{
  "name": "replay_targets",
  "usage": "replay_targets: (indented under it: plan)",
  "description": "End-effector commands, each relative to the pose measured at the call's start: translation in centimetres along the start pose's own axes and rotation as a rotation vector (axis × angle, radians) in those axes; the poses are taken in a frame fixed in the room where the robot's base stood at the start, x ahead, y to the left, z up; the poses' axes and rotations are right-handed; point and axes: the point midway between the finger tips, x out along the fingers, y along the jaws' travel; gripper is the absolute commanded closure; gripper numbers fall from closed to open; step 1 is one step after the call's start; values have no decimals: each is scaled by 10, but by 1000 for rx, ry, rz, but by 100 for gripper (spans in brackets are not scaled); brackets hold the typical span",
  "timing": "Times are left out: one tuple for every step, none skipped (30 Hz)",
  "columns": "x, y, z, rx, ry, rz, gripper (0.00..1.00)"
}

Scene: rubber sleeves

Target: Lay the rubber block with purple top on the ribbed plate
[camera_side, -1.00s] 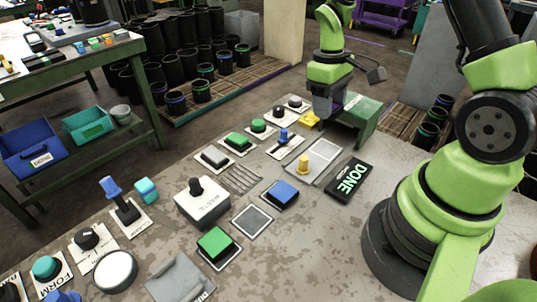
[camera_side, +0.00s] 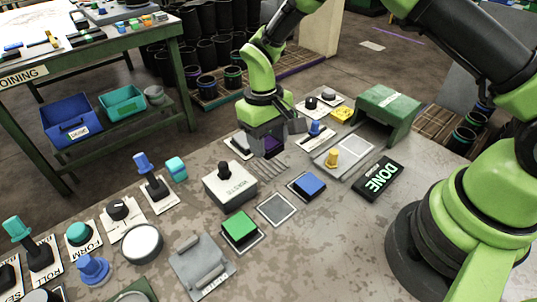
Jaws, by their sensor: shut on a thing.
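My gripper (camera_side: 268,143) is at the far middle of the table, low over the back end of the ribbed plate (camera_side: 273,169). It is shut on a dark rubber block with a purple top (camera_side: 273,146); only a small purple part shows between the gripper parts. I cannot tell whether the block touches the plate. The front ribs of the plate are bare, and its back part is hidden behind my gripper.
A white box with a black knob (camera_side: 229,183) stands left of the plate. A green stand (camera_side: 388,105) and black DONE sign (camera_side: 377,179) lie farther right.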

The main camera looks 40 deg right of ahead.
Motion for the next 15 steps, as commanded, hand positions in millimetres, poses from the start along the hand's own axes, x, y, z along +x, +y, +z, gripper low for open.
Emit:
replay_targets:
  plan:
    - [6, 0, 0, 1, -2, 0, 77]
    - [10, 0, -1, 0, -2, 1, 77]
    - [16, 0, -1, 0, -3, 1, 77]
    - [21, 1, -2, 0, -3, 1, 77]
    - [26, 1, -3, -1, -2, 1, 77]
    - [32, 0, -3, 0, -2, 1, 77]
    - [36, 0, -4, 0, -1, 0, 77]
    - [39, 1, -4, 0, -1, 0, 77]
    - [41, 1, -5, 0, -1, 0, 77]
    - [42, 1, -5, 0, 0, 0, 77]
    - [43, 1, -5, 0, 1, 0, 77]
    - [43, 1, -5, 0, 2, 0, 77]
    - [42, 1, -5, 0, 3, 0, 77]
    - [42, 1, -5, 0, 3, 0, 77]
    - [42, 1, -5, 0, 3, 0, 77]
